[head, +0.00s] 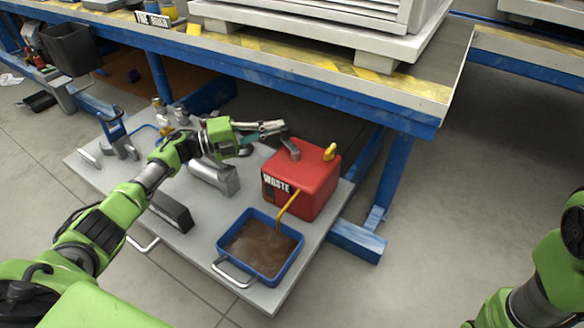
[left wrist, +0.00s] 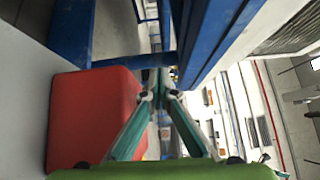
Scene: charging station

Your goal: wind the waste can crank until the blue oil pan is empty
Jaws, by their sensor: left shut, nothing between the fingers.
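The red waste can (head: 318,180) stands on the grey platform, with a grey crank (head: 291,150) on its top and a yellow cap beside it. A yellow hose (head: 287,205) runs from the can to the blue oil pan (head: 228,257), which holds brown oil. My left gripper (head: 280,127) is shut and empty, just above and behind the crank; I cannot tell whether it touches it. In the left wrist view the fingers (left wrist: 160,80) meet at their tips, with the red can (left wrist: 92,118) at the left; the crank is not seen there. My right gripper is out of view.
The platform (head: 292,276) also holds metal parts and a dark box (head: 172,210) left of the can. A workbench with a blue edge beam (head: 330,95) stands close above and behind the can. The floor right of the bench leg is clear.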

